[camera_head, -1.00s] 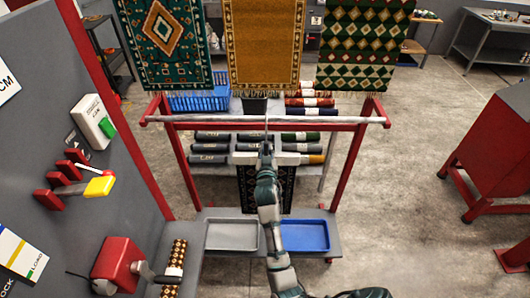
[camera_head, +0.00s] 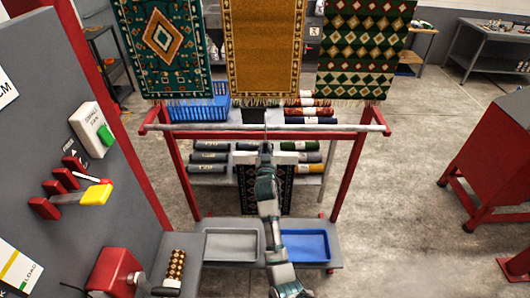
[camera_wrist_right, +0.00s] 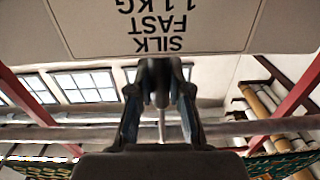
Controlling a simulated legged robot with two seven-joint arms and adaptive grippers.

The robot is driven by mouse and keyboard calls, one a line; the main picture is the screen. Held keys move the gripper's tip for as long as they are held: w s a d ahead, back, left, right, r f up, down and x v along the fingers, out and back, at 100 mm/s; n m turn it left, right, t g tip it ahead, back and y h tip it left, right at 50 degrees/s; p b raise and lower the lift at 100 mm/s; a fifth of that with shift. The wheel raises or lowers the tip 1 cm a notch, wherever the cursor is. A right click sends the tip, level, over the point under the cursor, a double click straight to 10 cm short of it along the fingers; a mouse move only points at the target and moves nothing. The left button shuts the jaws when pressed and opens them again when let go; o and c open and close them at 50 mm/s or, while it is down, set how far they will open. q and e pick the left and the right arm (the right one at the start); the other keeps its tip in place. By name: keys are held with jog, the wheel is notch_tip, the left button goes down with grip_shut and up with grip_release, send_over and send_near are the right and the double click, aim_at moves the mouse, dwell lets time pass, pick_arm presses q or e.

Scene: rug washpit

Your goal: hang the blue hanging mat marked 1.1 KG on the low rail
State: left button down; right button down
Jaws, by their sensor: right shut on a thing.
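The dark blue mat (camera_head: 285,189), with a patterned border, hangs below my right gripper (camera_head: 266,147) in the head view, partly hidden by my arm. Its pale top band (camera_head: 289,158) is just under the gripper. In the wrist view a beige card (camera_wrist_right: 205,20) on it reads SILK FAST 1.1 KG. My right gripper is shut on the mat's top part, and its fingers (camera_wrist_right: 160,80) show in the wrist view. The low rail (camera_head: 335,128) is a pale bar just beyond the gripper. A thin hook reaches the rail's height; I cannot tell whether it rests on it.
Three rugs, green (camera_head: 163,45), gold (camera_head: 262,45) and patterned green (camera_head: 362,50), hang above and behind the rail. Rolled rugs fill the shelf behind. A grey tray (camera_head: 207,247) and a blue tray (camera_head: 326,247) sit below. A grey panel with levers stands left.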

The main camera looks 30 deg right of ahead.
jog(key=shift+w+a+r, duration=0.15)
jog(key=shift+w, duration=0.1)
jog(key=shift+a+r, duration=0.1)
jog(key=shift+a, duration=0.2)
jog(key=shift+d+f+b, duration=0.45)
jog(key=shift+f+b, duration=0.1)
jog(key=shift+f, duration=0.3)
jog(key=shift+a+f+b, duration=0.3)
jog(key=shift+f+b, duration=0.25)
jog(key=shift+f, duration=0.25)
jog(key=shift+d+f+b, duration=0.1)
jog(key=shift+f+b, duration=0.25)
jog(key=shift+f, duration=0.2)
pick_arm(q)
jog(key=f, duration=0.3)
jog(key=shift+s+a, duration=0.2)
jog(key=shift+a, duration=0.05)
